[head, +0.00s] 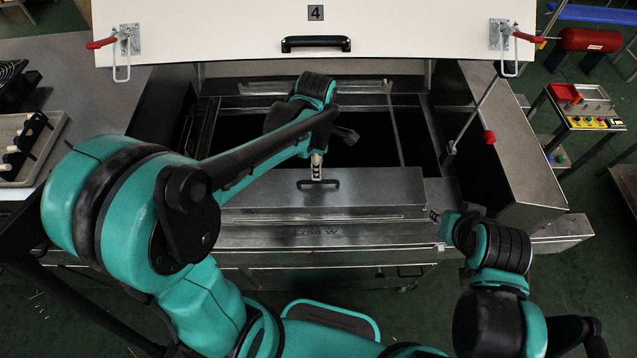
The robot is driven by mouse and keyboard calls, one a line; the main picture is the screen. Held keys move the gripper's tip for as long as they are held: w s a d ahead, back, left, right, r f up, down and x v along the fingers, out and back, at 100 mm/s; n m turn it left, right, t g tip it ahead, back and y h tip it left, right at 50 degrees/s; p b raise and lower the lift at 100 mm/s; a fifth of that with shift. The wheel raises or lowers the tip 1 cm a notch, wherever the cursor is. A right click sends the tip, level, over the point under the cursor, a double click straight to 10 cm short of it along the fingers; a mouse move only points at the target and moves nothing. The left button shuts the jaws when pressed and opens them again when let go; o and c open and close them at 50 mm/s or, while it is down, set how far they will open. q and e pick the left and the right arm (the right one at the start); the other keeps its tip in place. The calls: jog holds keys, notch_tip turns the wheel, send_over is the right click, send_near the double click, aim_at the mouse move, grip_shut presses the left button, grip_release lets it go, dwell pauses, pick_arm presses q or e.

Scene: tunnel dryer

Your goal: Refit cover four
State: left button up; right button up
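The white cover marked 4 (405,28) stands at the back of the dryer, with a black handle and a red-gripped toggle latch at the left (124,45) and right (507,42). Below it is the dark dryer opening (370,140). A grey metal unit with a black handle (317,184) lies across the front of the opening. My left gripper (317,168) points down just above that handle; I cannot tell whether it touches or grips it. My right gripper (436,216) is by the unit's front right corner; its finger state is unclear.
A small control bench (597,122) and a red cylinder (590,40) are at right. A grey worktop (85,90) with a tray (58,122) is at left.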

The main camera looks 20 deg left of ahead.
aim_at(318, 182)
pick_arm(q)
jog(key=shift+n, duration=0.4)
jog(key=f+b, duration=0.1)
jog(key=f, duration=0.7)
jog(key=shift+s+d+b, duration=0.2)
jog(key=shift+b, duration=0.15)
grip_shut()
